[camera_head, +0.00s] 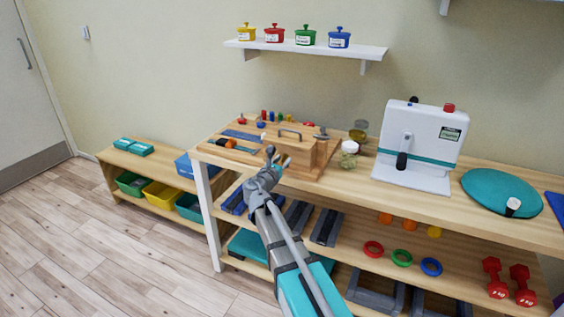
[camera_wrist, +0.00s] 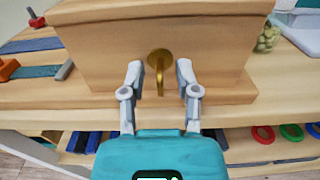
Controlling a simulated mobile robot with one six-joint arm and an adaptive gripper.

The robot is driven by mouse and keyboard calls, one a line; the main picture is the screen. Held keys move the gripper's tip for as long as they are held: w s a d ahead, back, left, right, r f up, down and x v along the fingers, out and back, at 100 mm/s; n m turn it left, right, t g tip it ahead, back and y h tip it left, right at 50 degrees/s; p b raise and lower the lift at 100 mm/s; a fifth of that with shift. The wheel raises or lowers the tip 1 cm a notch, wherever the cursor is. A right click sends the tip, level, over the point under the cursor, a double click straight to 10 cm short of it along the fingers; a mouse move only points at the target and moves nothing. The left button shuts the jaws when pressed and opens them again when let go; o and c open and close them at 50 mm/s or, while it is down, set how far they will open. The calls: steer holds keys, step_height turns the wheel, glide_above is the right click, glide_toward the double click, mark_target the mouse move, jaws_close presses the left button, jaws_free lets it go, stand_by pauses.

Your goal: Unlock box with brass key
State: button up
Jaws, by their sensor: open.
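The wooden box (camera_head: 300,148) stands on the wooden bench with a dark handle on its lid. Its front face fills the upper wrist view (camera_wrist: 110,55). A round brass plate sits on that face, and the narrow brass key (camera_wrist: 160,78) appears to stick out from it, seen nearly end-on. My gripper (camera_wrist: 160,82) is open in front of the box, one finger on each side of the key with gaps to both. In the head view my gripper (camera_head: 272,158) hides part of the box front, and the key cannot be made out.
The bench (camera_head: 378,192) has a front edge just below the box. A glass jar (camera_head: 348,154) stands right of the box. Blue strips and an orange-handled tool (camera_head: 226,143) lie left. A white panel device (camera_head: 418,145) stands further right. Shelves with weights and rings lie below.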

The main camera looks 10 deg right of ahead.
jaws_close()
steer(key=shift+m, duration=0.3)
steer(key=m, duration=0.7)
steer(key=shift+m, duration=0.4)
steer(key=m, duration=0.8)
steer(key=shift+m, duration=0.3)
